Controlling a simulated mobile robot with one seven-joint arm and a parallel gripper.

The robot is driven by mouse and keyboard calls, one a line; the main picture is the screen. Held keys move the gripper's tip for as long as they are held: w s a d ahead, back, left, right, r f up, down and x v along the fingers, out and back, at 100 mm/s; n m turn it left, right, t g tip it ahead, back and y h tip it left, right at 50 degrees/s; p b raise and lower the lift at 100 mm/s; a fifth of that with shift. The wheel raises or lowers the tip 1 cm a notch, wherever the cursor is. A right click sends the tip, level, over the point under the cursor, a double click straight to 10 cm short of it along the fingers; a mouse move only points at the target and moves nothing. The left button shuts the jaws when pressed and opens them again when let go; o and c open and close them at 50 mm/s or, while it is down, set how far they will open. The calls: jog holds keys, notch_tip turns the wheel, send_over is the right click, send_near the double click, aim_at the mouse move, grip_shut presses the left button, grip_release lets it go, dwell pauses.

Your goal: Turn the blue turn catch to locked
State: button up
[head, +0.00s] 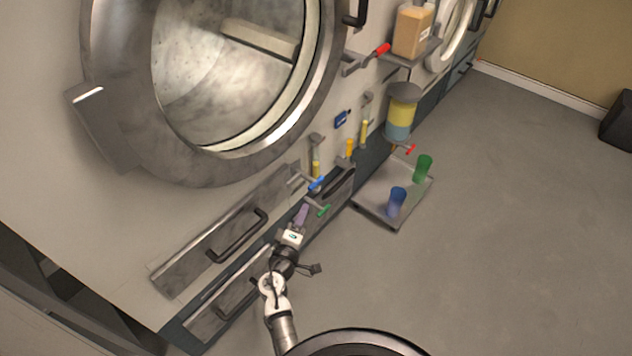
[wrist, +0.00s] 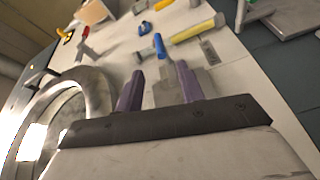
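A blue lever handle (head: 316,183) on a grey stem sticks out of the machine front below the big round door. It also shows in the wrist view (wrist: 160,46), just beyond the gap between my fingertips. A smaller blue fitting (head: 341,118) is higher on the panel, and it shows in the wrist view (wrist: 145,27) too. I cannot tell from their shapes which is the turn catch, nor read a locked mark. My gripper (head: 302,213), with purple fingers, is in front of the panel below the blue lever. In the wrist view my gripper (wrist: 156,74) is open, with nothing clearly held.
A green-handled lever (head: 323,210) is close to my fingers. Yellow handles (head: 364,132) and a red lever (head: 382,49) are higher up. A tray (head: 372,207) with blue and green cups is on the floor to the right.

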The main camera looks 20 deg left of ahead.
aim_at(316, 181)
jog(key=w+p, duration=0.1)
jog(key=w, duration=1.2)
jog(key=shift+a+p, duration=0.2)
jog(key=shift+p, duration=0.15)
grip_shut()
jog(key=shift+b, duration=0.3)
